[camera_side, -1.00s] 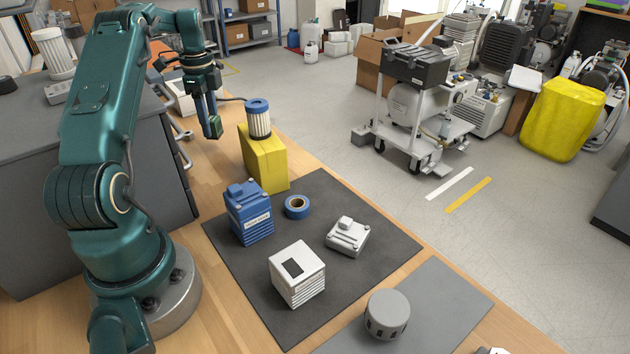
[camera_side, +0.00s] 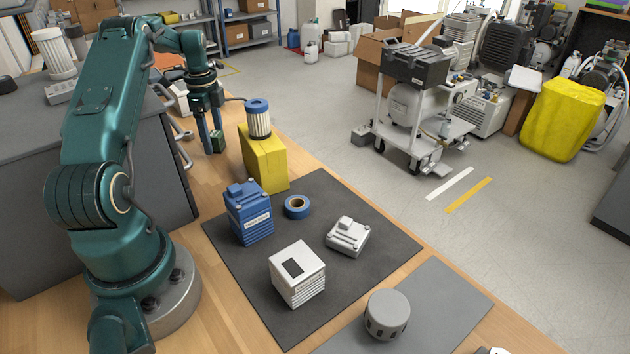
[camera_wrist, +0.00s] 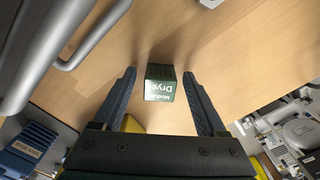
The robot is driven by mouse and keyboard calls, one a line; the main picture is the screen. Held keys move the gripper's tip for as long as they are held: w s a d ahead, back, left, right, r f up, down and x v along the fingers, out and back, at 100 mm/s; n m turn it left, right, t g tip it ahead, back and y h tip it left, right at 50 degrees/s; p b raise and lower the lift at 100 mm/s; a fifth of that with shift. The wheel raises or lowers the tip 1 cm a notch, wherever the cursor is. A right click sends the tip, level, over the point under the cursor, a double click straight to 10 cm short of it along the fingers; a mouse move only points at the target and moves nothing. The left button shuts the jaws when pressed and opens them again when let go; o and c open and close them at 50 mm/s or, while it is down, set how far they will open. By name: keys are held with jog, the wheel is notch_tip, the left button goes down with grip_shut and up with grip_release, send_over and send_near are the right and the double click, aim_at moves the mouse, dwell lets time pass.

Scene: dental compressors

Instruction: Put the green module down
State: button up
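The green module (camera_side: 218,143) is a small dark green block that appears to rest on the bare wooden bench, left of the yellow block. In the wrist view my gripper (camera_wrist: 160,74) is open, and a gap shows between each finger and the module. One finger partly hides the module in the side view.
A yellow block (camera_side: 264,161) with a white-and-blue filter (camera_side: 258,120) on top stands close to the right of my gripper. A grey cabinet with handles (camera_side: 182,150) is at the left. A dark mat (camera_side: 330,200) holding several parts lies in front.

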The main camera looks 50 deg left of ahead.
aim_at(213, 134)
jog(key=shift+r, duration=0.1)
notch_tip(213, 134, up, 8)
jog(key=shift+f, duration=0.15)
jog(key=shift+d, duration=0.1)
dwell(0.4)
